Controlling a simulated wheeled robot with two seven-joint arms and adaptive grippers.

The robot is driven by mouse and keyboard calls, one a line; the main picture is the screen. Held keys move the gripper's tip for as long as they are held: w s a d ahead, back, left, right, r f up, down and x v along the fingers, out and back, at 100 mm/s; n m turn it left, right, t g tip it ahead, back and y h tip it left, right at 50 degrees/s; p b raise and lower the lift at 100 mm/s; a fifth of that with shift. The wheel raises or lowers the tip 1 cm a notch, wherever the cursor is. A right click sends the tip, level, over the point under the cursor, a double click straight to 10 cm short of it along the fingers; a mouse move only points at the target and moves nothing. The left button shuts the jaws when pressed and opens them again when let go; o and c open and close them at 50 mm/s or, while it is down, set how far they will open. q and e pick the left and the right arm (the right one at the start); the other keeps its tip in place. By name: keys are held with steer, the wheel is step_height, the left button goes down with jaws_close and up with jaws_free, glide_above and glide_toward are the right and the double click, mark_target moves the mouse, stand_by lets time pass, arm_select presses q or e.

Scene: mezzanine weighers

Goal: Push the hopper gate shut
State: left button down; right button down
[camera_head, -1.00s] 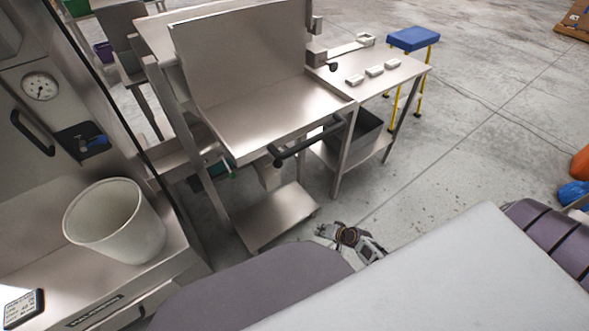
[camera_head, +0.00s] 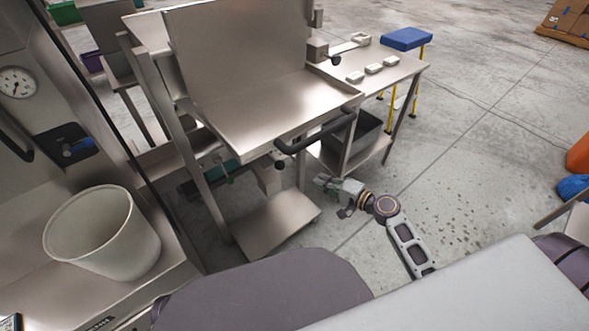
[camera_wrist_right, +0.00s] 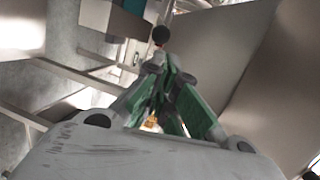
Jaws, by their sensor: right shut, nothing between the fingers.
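The steel hopper (camera_head: 245,105) stands in the middle of the head view, with a broad tray-like front and a tall back panel. A black bar handle (camera_head: 318,137) runs along its front edge, and a small dark knob (camera_head: 281,165) shows below the handle's left end. I cannot tell which part is the gate. My right gripper (camera_head: 322,182) is below and right of the handle, apart from it, shut and empty. In the right wrist view its green-padded fingers (camera_wrist_right: 160,62) come together, with a black ball knob (camera_wrist_right: 161,35) just beyond the tips; contact is unclear. My left gripper is out of view.
A steel side table (camera_head: 395,75) with several small white blocks adjoins the hopper at right, a dark bin (camera_head: 358,133) beneath. A white bucket (camera_head: 103,240) stands on the left counter. A blue-topped stool (camera_head: 407,38) is behind. The floor at right is mostly clear.

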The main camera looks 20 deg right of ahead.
stand_by(0.4)
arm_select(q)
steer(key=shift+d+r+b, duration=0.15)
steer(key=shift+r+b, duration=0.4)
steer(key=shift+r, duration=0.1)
arm_select(e)
steer(key=x, duration=1.4)
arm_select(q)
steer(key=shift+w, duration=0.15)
